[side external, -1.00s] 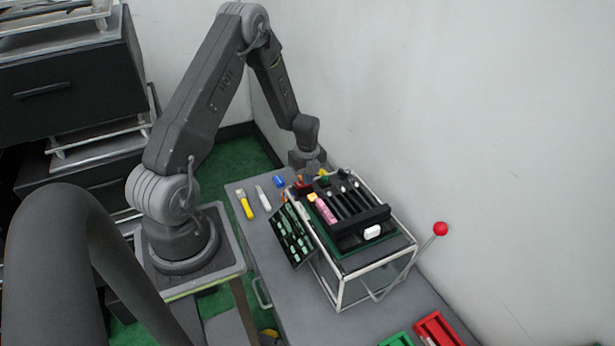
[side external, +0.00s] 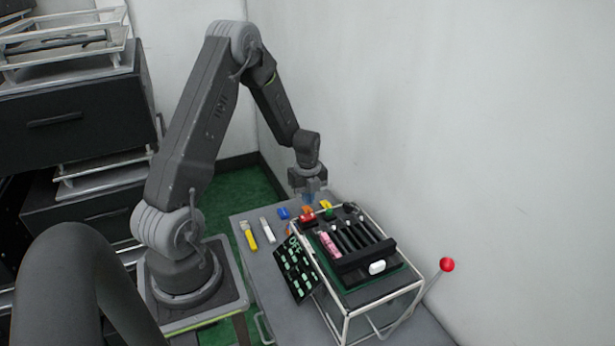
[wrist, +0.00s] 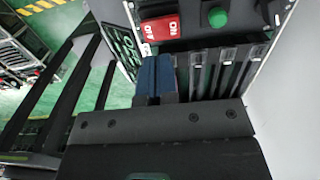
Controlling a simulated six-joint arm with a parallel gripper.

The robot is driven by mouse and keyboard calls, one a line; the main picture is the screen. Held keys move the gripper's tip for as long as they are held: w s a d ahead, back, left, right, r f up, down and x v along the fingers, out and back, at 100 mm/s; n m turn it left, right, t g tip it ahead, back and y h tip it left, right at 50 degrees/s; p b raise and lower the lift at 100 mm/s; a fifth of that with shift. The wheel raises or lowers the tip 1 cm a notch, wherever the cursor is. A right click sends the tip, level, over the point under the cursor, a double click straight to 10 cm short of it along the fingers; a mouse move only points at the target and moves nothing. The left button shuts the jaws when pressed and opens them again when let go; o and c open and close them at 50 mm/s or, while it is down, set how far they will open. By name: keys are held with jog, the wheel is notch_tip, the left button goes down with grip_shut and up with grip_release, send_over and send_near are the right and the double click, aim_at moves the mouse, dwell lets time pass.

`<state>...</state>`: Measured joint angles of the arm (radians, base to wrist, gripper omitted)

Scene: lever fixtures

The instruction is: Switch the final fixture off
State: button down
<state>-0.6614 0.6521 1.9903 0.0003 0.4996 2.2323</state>
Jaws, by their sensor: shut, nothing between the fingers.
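A black panel (side external: 352,285) sits on a wire frame with a row of dark slots and levers. A red rocker switch with white lettering (side external: 307,217) is at its far end, beside a green knob (side external: 329,213). Both also show in the wrist view, the rocker (wrist: 160,28) and the knob (wrist: 217,17). A pink lever (side external: 329,245) lies at the row's left, and a white handle (side external: 377,267) is at the near end. My gripper (side external: 312,190) is above the far end, its blue fingers (wrist: 155,75) shut and empty. I cannot tell which fixture is final.
A dark board with green markings (side external: 297,268) leans on the frame's left side. A red-balled lever (side external: 447,264) sticks out at the right near the wall. Yellow (side external: 249,236) and white (side external: 267,230) tools lie on the grey bench at the left.

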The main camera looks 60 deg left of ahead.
aim_at(312, 216)
notch_tip(312, 216, up, 9)
jog(key=shift+f, duration=0.15)
dwell(0.4)
jog(key=shift+w+f, duration=0.1)
jog(key=shift+w, duration=0.6)
notch_tip(312, 216, down, 14)
dwell(0.4)
